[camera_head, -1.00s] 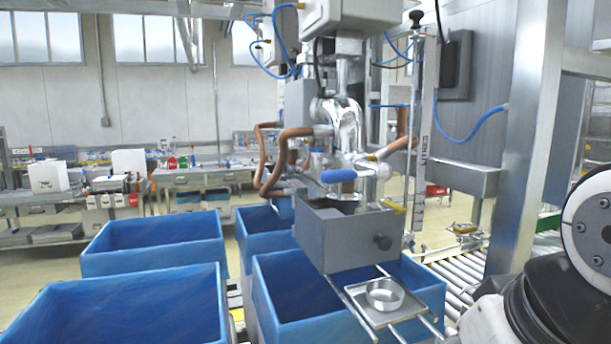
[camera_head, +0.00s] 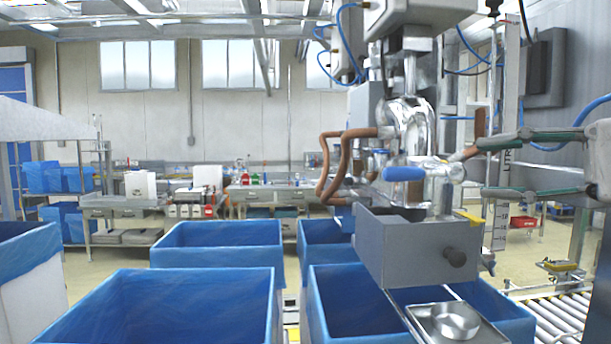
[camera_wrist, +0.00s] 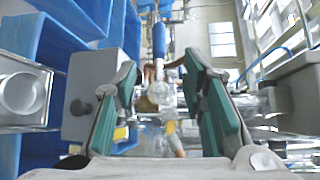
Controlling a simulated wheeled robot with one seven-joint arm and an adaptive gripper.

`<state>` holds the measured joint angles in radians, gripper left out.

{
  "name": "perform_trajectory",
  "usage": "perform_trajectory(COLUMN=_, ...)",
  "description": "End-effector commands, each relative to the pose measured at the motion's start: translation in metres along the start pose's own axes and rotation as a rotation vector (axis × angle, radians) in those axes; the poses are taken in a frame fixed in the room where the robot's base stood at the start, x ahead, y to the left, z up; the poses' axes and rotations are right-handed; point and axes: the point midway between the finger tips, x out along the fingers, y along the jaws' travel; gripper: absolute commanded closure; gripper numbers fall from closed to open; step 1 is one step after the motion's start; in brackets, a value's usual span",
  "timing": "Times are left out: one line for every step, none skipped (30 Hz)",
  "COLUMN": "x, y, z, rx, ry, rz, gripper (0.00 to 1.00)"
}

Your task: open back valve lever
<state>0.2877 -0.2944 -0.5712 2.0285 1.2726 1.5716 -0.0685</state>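A lever with a blue grip (camera_head: 404,173) points left from the shiny metal valve assembly (camera_head: 412,125), above a grey box. The blue grip also shows at top centre in the wrist view (camera_wrist: 159,40). A yellow piece (camera_head: 468,216) sits at the box's top edge. I cannot tell for certain which is the back valve lever. My gripper (camera_head: 483,168) comes in from the right with green-padded fingers spread. It is open and empty, to the right of the blue grip. In the wrist view (camera_wrist: 160,68) valve parts show between the fingers.
The grey box (camera_head: 415,250) with a black knob hangs below the valve. A metal tray (camera_head: 480,330) with a round dish sits under it. Several blue-lined bins (camera_head: 170,305) stand around. Brown hoses (camera_head: 338,165) loop left of the valve. A roller conveyor (camera_head: 555,315) is at right.

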Motion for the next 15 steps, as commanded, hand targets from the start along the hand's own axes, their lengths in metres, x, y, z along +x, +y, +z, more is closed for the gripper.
perform_trajectory(x=0.007, y=0.000, z=0.001, rx=0.001, ry=-0.003, rz=0.002, gripper=0.62)
perform_trajectory(x=0.012, y=0.000, z=0.002, rx=0.001, ry=-0.004, rz=0.003, gripper=0.62)
perform_trajectory(x=0.019, y=0.000, z=0.002, rx=0.001, ry=-0.004, rz=0.004, gripper=0.62)
perform_trajectory(x=0.025, y=0.000, z=0.002, rx=0.001, ry=-0.005, rz=0.004, gripper=0.62)
perform_trajectory(x=0.031, y=0.000, z=0.002, rx=0.002, ry=-0.005, rz=0.004, gripper=0.62)
perform_trajectory(x=0.039, y=0.001, z=0.002, rx=0.003, ry=-0.005, rz=0.004, gripper=0.62)
perform_trajectory(x=0.045, y=0.001, z=0.002, rx=0.003, ry=-0.005, rz=0.005, gripper=0.62)
perform_trajectory(x=0.051, y=0.001, z=0.002, rx=0.003, ry=-0.004, rz=0.005, gripper=0.62)
perform_trajectory(x=0.059, y=0.001, z=0.002, rx=0.002, ry=-0.005, rz=0.005, gripper=0.62)
perform_trajectory(x=0.065, y=0.001, z=0.002, rx=0.002, ry=-0.004, rz=0.006, gripper=0.62)
perform_trajectory(x=0.071, y=0.001, z=0.002, rx=0.002, ry=-0.005, rz=0.005, gripper=0.62)
perform_trajectory(x=0.079, y=0.001, z=0.002, rx=0.002, ry=-0.004, rz=0.005, gripper=0.62)
perform_trajectory(x=0.084, y=0.001, z=0.002, rx=0.002, ry=-0.005, rz=0.006, gripper=0.62)
perform_trajectory(x=0.090, y=0.001, z=0.002, rx=0.002, ry=-0.004, rz=0.006, gripper=0.62)
perform_trajectory(x=0.096, y=0.001, z=0.002, rx=0.003, ry=-0.004, rz=0.005, gripper=0.62)
